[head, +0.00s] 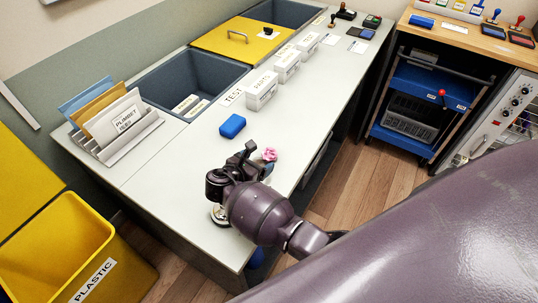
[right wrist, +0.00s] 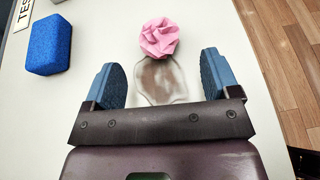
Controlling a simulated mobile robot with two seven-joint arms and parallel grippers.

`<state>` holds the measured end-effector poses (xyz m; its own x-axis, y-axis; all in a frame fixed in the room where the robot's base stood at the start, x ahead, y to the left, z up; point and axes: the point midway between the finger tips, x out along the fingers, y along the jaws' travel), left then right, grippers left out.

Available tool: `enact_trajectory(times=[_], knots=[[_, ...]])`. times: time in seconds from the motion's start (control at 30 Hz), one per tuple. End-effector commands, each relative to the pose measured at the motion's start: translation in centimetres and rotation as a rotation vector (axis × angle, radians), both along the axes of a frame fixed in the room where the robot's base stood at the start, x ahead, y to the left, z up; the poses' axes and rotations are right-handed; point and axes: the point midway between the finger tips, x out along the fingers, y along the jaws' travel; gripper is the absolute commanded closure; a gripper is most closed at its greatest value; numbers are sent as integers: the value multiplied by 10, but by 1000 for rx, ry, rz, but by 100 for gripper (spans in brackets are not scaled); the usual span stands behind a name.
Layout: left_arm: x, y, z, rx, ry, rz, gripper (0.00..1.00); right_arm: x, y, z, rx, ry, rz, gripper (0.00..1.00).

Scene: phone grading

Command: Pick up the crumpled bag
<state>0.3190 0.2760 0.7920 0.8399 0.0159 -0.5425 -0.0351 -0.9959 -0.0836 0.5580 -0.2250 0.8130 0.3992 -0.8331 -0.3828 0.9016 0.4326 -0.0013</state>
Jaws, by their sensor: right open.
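A pink crumpled piece (right wrist: 160,38), which looks like the crumpled bag, lies on the pale worktop in the right wrist view, just beyond my fingertips. It also shows in the head view (head: 270,154), beside my right gripper (head: 250,162). In the right wrist view my right gripper (right wrist: 161,78) is open, with its two blue-padded fingers apart. Between them is a clear, brownish-smudged patch (right wrist: 162,82); I cannot tell whether it is a film or a stain. Nothing is held. My left gripper is not in view.
A blue sponge-like block (head: 232,126) lies near the pink piece. White labelled boxes (head: 262,90), a sunken grey bin (head: 165,85) and a rack of envelopes (head: 115,135) are farther back. A yellow bin labelled PLASTIC (head: 60,235) stands at the left. The worktop's edge runs close on the right.

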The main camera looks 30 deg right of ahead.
Motion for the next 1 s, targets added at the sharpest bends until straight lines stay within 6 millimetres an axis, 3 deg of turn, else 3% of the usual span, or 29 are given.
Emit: enact_trajectory(times=[0.27,0.53,0.8,0.83,1.0], knots=[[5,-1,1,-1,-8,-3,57,8,-17,-2,0,-2,-2,18],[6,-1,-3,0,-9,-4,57,23,-48,-10,-1,0,-2,18],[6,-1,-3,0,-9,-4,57,25,-52,-10,1,-1,1,18],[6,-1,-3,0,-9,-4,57,25,-52,-10,0,-1,0,20],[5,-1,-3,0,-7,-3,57,25,-52,-11,0,-1,0,46]])
